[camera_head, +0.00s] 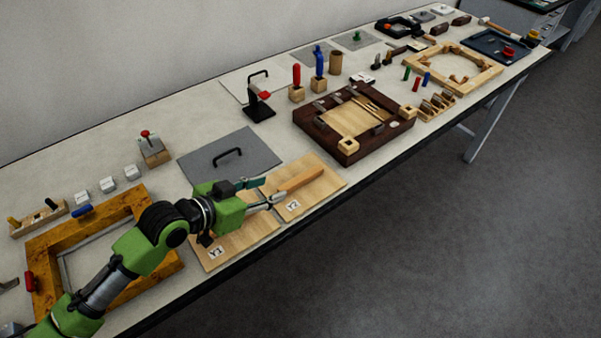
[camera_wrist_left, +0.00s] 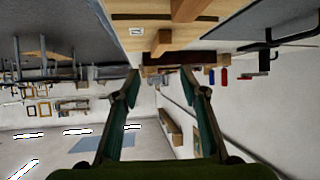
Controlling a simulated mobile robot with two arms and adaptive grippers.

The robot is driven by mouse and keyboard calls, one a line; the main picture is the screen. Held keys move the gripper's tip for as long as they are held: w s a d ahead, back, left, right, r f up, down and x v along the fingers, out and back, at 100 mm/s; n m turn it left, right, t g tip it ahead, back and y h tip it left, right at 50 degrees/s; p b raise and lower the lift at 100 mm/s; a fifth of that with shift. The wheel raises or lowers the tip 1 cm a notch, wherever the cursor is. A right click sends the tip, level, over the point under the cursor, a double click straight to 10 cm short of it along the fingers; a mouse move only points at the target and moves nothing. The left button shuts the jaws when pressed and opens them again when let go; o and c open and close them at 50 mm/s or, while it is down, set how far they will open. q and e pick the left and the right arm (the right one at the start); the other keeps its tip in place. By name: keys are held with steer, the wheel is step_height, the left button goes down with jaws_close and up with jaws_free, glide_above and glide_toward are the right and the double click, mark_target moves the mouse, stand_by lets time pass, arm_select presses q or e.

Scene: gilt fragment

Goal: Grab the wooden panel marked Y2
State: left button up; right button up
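The wooden panel marked Y2 (camera_head: 326,179) lies flat on the bench near its front edge, its label (camera_head: 293,206) facing up. A raised light-wood bar (camera_head: 303,181) runs along it. In the wrist view the panel (camera_wrist_left: 150,22) is at the top, with the bar (camera_wrist_left: 162,42) ahead of the fingertips. My left gripper (camera_head: 271,190) is at the panel's left side, close to the bar's near end. In the wrist view its fingers (camera_wrist_left: 160,74) are spread with nothing between them. Contact with the bar cannot be told. My right gripper is not in view.
A panel marked Y1 (camera_head: 237,247) lies beside Y2, partly under my left arm. A grey plate with a black handle (camera_head: 205,164) lies behind. A dark wooden frame tray (camera_head: 340,150) stands to the right. A yellow wooden frame (camera_head: 140,201) lies left. The floor is clear in front.

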mark_target(300, 178)
arm_select(q)
steer(key=x, duration=0.4)
steer(key=shift+s+d+r+p, duration=0.1)
steer(key=shift+s+d+p, duration=0.05)
steer(key=shift+d+p, duration=0.25)
steer(key=shift+x, duration=1.1)
steer(key=shift+w+d+f, duration=0.15)
steer(key=shift+w+f, duration=0.15)
steer(key=shift+w, duration=0.15)
steer(key=p+x, duration=0.1)
steer(key=x, duration=0.3)
steer(key=shift+w, duration=0.1)
steer(key=shift+w+f, duration=0.15)
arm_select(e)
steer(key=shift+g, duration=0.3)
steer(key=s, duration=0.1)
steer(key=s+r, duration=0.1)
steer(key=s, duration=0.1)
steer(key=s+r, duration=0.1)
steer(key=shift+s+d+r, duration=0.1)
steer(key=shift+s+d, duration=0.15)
arm_select(q)
steer(key=c, duration=1.1)
jaws_close()
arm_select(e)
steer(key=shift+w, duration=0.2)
